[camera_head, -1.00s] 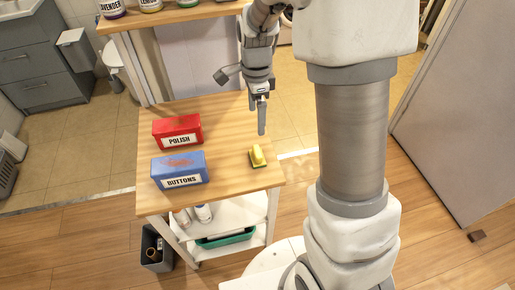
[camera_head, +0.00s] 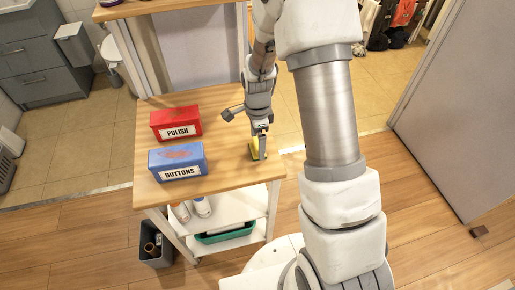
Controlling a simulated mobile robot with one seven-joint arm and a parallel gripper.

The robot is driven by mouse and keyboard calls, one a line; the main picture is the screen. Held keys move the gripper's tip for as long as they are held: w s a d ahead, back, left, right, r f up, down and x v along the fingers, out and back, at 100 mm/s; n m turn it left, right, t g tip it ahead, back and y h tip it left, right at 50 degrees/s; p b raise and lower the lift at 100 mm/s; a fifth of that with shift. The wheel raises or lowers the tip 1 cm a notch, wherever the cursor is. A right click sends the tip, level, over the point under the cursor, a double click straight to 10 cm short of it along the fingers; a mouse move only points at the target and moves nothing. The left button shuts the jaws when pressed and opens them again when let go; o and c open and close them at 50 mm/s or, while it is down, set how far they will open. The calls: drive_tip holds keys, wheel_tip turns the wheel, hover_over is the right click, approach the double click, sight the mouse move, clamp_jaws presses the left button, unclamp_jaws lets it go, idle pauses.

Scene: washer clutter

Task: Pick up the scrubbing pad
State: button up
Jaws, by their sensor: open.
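The scrubbing pad (camera_head: 254,152) is a small yellow block with a dark underside, near the right edge of the wooden tabletop (camera_head: 222,150). My gripper (camera_head: 260,147) points down right at the pad and covers part of it. One finger shows in front of the pad's right side. The jaws are open. The picture is too small to tell whether the fingers touch the pad or how far it sits between them.
A red POLISH box (camera_head: 176,122) and a blue BUTTONS box (camera_head: 177,161) stand on the table's left half. A lower shelf holds bottles (camera_head: 202,206) and a green tray (camera_head: 224,232). A grey bin (camera_head: 153,245) stands on the floor at left.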

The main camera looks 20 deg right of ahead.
wheel_tip(320, 180, down, 2)
drive_tip(key=shift+f, duration=0.1)
drive_tip(key=c, duration=1.1)
drive_tip(key=shift+r, duration=0.2)
wheel_tip(320, 180, up, 4)
drive_tip(key=shift+r+p, duration=0.25)
drive_tip(key=shift+p, duration=0.15)
drive_tip(key=s+d+r, duration=0.2)
drive_tip(key=d, duration=0.1)
drive_tip(key=s+d+r, duration=0.2)
drive_tip(key=s, duration=0.1)
drive_tip(key=s+d+r+p, duration=0.1)
drive_tip(key=s+d+r, duration=0.1)
drive_tip(key=d, duration=0.1)
drive_tip(key=shift+s+d+r, duration=0.15)
drive_tip(key=shift+s+d, duration=0.2)
drive_tip(key=shift+s, duration=0.05)
